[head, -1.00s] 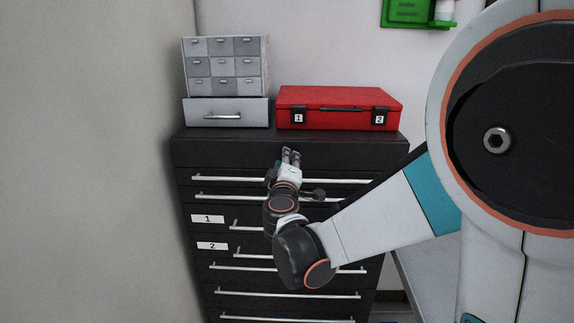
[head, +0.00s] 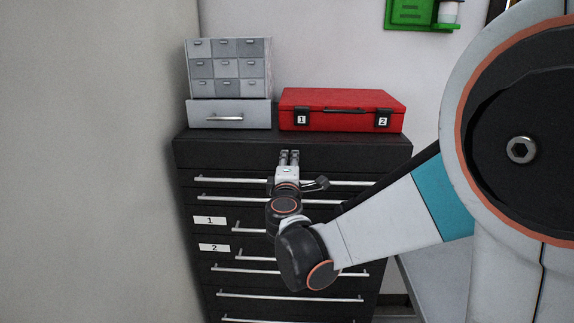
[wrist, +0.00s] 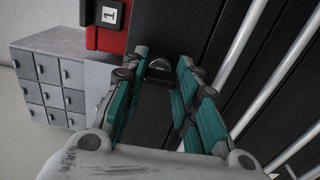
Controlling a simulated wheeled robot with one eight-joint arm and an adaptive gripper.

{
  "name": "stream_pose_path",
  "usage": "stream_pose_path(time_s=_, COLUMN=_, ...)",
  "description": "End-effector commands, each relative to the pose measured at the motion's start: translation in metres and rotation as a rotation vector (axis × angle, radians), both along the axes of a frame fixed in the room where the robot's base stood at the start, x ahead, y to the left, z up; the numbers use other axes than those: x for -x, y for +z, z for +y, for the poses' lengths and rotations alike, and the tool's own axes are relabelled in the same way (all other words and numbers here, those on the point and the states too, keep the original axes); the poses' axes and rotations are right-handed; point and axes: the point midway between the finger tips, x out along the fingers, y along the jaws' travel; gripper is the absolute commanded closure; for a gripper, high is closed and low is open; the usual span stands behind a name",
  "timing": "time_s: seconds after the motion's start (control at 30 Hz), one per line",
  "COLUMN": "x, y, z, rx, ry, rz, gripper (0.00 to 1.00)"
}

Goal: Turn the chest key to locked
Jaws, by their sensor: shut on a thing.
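The black drawer chest (head: 230,152) stands against the wall, its top front panel plain and dark. My gripper (head: 289,154) is at the upper middle of that panel, fingers pointing at it. In the wrist view, my gripper (wrist: 157,72) has its teal-padded fingers on either side of a small metallic key (wrist: 159,65) at the panel. The gripper is shut on the key. In the head view the key is hidden behind the fingers, and whether it stands at locked cannot be read.
A red case (head: 340,110) with tags 1 and 2 and a grey small-drawer cabinet (head: 228,70) stand on the chest. Long silver drawer handles (head: 290,296) stick out below my gripper. A wall (head: 90,160) is close on the left.

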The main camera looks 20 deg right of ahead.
Motion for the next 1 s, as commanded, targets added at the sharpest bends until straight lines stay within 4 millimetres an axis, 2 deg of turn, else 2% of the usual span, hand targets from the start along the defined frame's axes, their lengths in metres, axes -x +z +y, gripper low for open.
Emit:
stream_pose_path(time_s=0.27, x=0.001, y=-0.001, z=0.001, rx=-0.001, ry=0.002, rz=0.001, gripper=0.96)
stream_pose_path(time_s=0.3, x=0.001, y=-0.001, z=0.001, rx=-0.001, ry=0.002, rz=0.001, gripper=0.63)
stream_pose_path(time_s=0.37, x=0.001, y=-0.001, z=0.001, rx=-0.001, ry=0.002, rz=0.001, gripper=0.52)
stream_pose_path(time_s=0.73, x=0.003, y=0.0, z=0.001, rx=-0.001, ry=0.001, rz=0.0, gripper=0.52)
stream_pose_path(time_s=0.87, x=0.016, y=0.0, z=0.006, rx=-0.001, ry=0.002, rz=0.0, gripper=0.52)
stream_pose_path(time_s=1.0, x=0.038, y=-0.001, z=0.013, rx=-0.001, ry=0.003, rz=0.0, gripper=0.52)
